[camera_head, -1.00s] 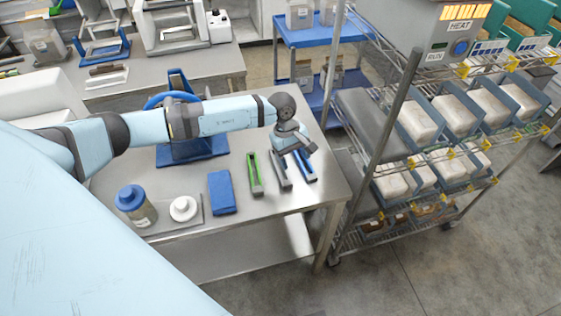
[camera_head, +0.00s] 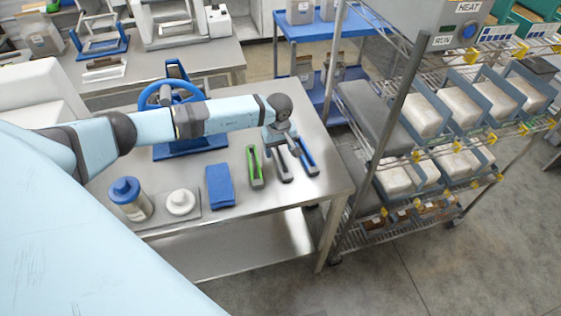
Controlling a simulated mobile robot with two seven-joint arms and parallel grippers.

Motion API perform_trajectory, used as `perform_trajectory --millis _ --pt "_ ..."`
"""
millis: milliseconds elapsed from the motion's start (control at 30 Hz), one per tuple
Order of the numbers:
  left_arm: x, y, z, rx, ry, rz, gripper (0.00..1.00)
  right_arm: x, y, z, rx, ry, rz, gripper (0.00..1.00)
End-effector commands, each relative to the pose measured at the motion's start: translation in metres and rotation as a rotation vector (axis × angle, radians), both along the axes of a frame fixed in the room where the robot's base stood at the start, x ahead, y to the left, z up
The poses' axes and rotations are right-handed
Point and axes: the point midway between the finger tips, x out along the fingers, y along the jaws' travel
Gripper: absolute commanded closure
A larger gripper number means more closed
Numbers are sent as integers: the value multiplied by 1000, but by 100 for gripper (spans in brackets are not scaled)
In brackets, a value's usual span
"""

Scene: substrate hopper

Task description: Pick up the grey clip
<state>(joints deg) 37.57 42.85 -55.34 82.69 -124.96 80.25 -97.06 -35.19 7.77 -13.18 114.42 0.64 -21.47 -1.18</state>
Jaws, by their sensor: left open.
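The grey clip (camera_head: 284,173) lies on the steel table near its right end, between the green clip (camera_head: 255,167) on its left and the blue clip (camera_head: 308,163) on its right. My left gripper (camera_head: 286,152) is open, at the far end of the grey clip in the picture, and hides that end. I cannot tell whether its fingers touch the clip or hover above it. My right gripper is out of view.
A blue folded cloth (camera_head: 220,186), a white round object (camera_head: 181,202) and a blue-capped bottle (camera_head: 129,197) stand left of the clips. A blue wheel device (camera_head: 190,144) is behind my arm. A wire rack (camera_head: 398,110) with bags stands close on the right.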

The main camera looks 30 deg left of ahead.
Motion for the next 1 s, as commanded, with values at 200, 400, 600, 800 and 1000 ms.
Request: perform_trajectory --millis 200,400,600,800,1000 --pt "1 -5 -37 -2 1 1 34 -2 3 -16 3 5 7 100" --pt "1 -4 -39 0 0 0 34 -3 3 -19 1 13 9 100" --pt "1 -5 -39 -1 1 0 64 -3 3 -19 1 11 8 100" --pt "1 -5 -39 -1 1 0 88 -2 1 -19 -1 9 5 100" --pt "2 -4 -37 -1 -1 1 88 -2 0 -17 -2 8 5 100"
